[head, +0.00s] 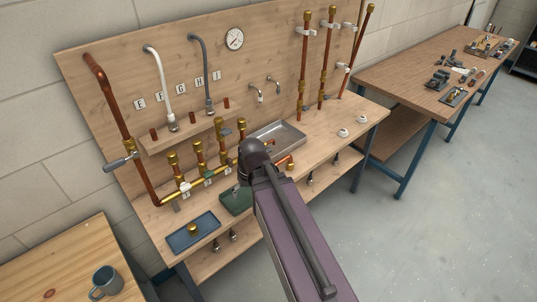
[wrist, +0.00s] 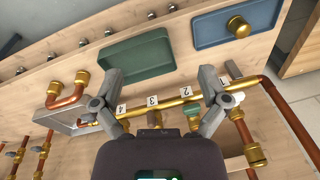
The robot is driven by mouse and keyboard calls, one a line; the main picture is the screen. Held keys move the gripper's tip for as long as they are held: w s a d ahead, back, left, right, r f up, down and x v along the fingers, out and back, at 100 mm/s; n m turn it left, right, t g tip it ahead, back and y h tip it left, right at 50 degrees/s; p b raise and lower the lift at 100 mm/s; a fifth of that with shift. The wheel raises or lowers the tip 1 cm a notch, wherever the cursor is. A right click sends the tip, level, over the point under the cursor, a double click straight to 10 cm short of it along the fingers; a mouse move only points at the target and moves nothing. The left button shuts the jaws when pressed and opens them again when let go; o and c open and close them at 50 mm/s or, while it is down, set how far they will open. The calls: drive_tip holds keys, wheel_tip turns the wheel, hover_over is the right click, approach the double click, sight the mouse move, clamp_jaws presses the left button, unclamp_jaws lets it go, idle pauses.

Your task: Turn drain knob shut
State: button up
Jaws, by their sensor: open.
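A brass pipe manifold (head: 203,187) with tags 1 to 4 runs along the bench; it also shows in the wrist view (wrist: 172,106). A white knob (head: 185,187) sits near its left end, with a green fitting (wrist: 192,109) by tag 2 in the wrist view. I cannot tell which part is the drain knob. My gripper (wrist: 160,78) is open, its fingers spread on either side of the middle of the manifold, with nothing visibly held. The right finger is close to the pipe near tag 2; contact is unclear. In the head view my arm hides part of the bench.
A green tray (wrist: 136,56) and a blue tray (wrist: 222,22) with a brass knob-shaped part (wrist: 238,27) lie along the bench front. A copper riser with a grey lever (head: 121,162) stands at the left. A metal sink (head: 276,139) is behind my arm.

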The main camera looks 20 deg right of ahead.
drive_tip(key=w+d+f+n+t+y+b, duration=0.1)
drive_tip(key=w+d+f+t+y+b, duration=0.1)
drive_tip(key=w+d+f+b, duration=0.3)
drive_tip(key=n+t+y+b, duration=0.1)
drive_tip(key=t+b, duration=0.9)
drive_tip(key=b, duration=0.2)
approach(268, 150)
drive_tip(key=v, duration=0.4)
drive_tip(key=shift+w+d+r, duration=0.15)
drive_tip(key=b+x, duration=0.5)
drive_tip(key=x, duration=0.9)
drive_tip(key=shift+s, duration=0.2)
